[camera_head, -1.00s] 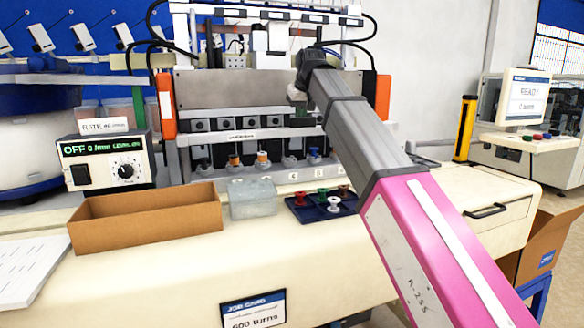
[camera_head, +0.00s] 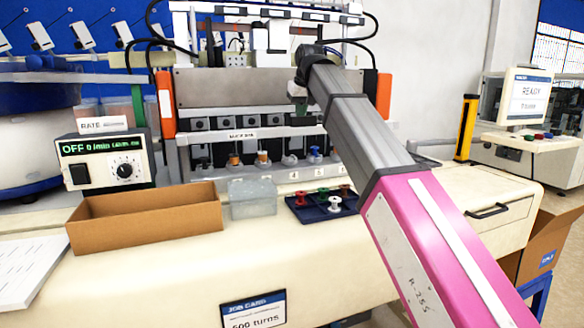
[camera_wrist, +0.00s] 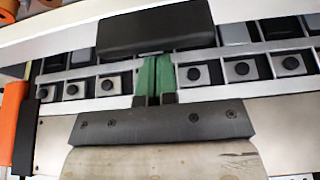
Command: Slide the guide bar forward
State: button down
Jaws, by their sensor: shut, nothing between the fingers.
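The guide bar (camera_head: 243,134) is a pale rail with a small label, running across the front of the winding machine above the spools. In the wrist view a pale bar (camera_wrist: 62,42) crosses the top, with a black block (camera_wrist: 155,33) at its middle. My gripper (camera_wrist: 154,60) has green fingers closed together with nothing between them. The fingertips are at the block's near edge; I cannot tell if they touch it. In the head view the gripper (camera_head: 298,97) is small, in front of the machine's right half, and my arm hides part of the bar's right end.
An open cardboard box (camera_head: 145,232), a translucent block (camera_head: 252,198) and a blue tray (camera_head: 322,207) of spools stand on the bench in front. A control box (camera_head: 105,163) is at left. Orange end pieces (camera_head: 165,103) flank the machine's metal panel (camera_head: 225,90).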

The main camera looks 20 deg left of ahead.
notch_tip(320, 180, up, 6)
jog(key=shift+w+a+r, duration=0.2)
jog(key=shift+a+r, duration=0.05)
dwell(0.6)
